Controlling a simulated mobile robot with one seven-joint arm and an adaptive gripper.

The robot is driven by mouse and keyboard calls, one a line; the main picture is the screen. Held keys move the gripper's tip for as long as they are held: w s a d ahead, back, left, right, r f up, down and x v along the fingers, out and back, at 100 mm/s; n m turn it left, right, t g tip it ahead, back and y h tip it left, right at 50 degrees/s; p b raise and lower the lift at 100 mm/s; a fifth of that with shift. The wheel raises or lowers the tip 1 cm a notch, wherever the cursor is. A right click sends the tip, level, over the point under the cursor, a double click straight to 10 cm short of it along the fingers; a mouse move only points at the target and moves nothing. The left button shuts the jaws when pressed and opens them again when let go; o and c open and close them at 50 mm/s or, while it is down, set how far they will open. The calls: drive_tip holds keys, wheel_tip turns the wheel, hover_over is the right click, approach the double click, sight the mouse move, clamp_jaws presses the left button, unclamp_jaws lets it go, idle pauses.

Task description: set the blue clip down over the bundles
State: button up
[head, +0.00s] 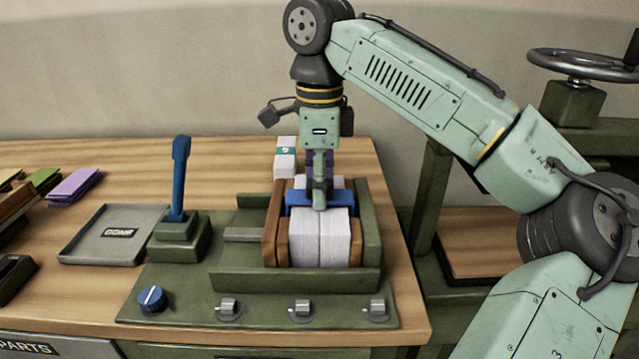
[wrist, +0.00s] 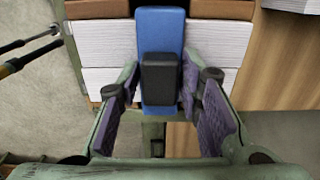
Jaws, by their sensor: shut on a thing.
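The blue clip (head: 295,198) lies crosswise over the white paper bundles (head: 320,240), which stand between two brown boards (head: 270,235) in the green press frame (head: 295,281). In the wrist view the clip (wrist: 160,28) is a long blue bar with a dark block on it, running over the middle of the bundles (wrist: 108,50). My gripper (head: 319,203) points straight down above the bundles and is shut on the clip. Its purple pads (wrist: 160,88) flank the clip. I cannot tell whether the clip touches the paper. The arm hides part of it.
A blue lever (head: 180,175) on a green base stands left of the press, beside a grey tray (head: 105,250). A blue dial (head: 151,299) and small knobs line the front panel. A white packet (head: 286,150) stands behind the press. Coloured pads (head: 74,186) lie at far left.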

drive_tip(key=shift+f, duration=0.25)
drive_tip(key=o, duration=1.2)
drive_tip(key=shift+f, duration=0.1)
